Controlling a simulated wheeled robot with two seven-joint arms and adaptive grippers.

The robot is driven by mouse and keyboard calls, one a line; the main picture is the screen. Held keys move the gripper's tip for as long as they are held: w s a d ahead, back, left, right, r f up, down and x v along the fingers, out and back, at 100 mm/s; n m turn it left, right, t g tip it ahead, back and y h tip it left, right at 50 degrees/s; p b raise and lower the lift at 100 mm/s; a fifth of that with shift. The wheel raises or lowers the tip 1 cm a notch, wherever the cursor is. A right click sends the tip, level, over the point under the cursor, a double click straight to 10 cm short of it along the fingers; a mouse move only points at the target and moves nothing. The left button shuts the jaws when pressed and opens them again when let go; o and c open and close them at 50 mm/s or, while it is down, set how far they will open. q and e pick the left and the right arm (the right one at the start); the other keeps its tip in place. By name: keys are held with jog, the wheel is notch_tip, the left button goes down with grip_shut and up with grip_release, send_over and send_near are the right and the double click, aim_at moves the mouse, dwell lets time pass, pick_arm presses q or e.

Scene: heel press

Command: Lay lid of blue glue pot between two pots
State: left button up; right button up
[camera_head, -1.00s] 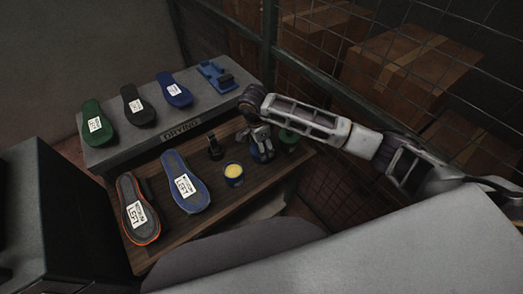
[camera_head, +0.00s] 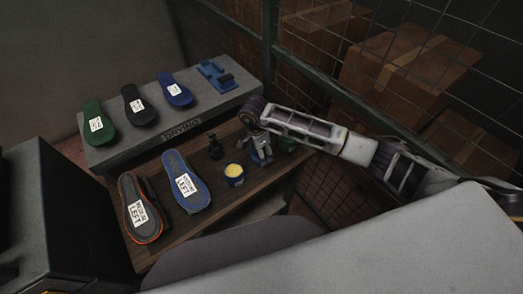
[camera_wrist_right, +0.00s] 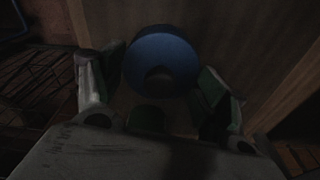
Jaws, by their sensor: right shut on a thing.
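The blue glue pot (camera_head: 235,177) stands open on the wooden bench, with yellow glue showing at its top. The green pot (camera_head: 287,144) stands to its right, partly hidden behind my right gripper. My right gripper (camera_head: 262,157) points down over the bench between the two pots. It is shut on the blue lid (camera_wrist_right: 160,60), which shows as a round blue disc with a dark knob between the fingers in the right wrist view. I cannot tell if the lid touches the bench. My left gripper is not in view.
A small black object (camera_head: 215,147) stands left of the blue pot. Two insoles (camera_head: 187,182) (camera_head: 139,209) labelled LEFT lie on the bench. Behind is a grey drying shelf (camera_head: 190,129) with several insoles and a blue holder (camera_head: 216,74). A wire fence rises at the right.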

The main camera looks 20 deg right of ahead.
jog(key=shift+f, duration=0.15)
jog(key=o, duration=0.8)
jog(key=shift+r, duration=0.25)
jog(key=shift+r, duration=0.35)
jog(key=shift+s+a+r+b, duration=0.1)
jog(key=shift+a+r+b, duration=0.25)
jog(key=shift+r, duration=1.5)
jog(key=shift+w+a+r+b, duration=0.15)
jog(key=shift+r+b, duration=0.35)
jog(key=shift+r, duration=1.3)
jog(key=shift+s+a+r+b, duration=0.2)
jog(key=shift+r+b, duration=0.25)
jog(key=shift+r, duration=1.4)
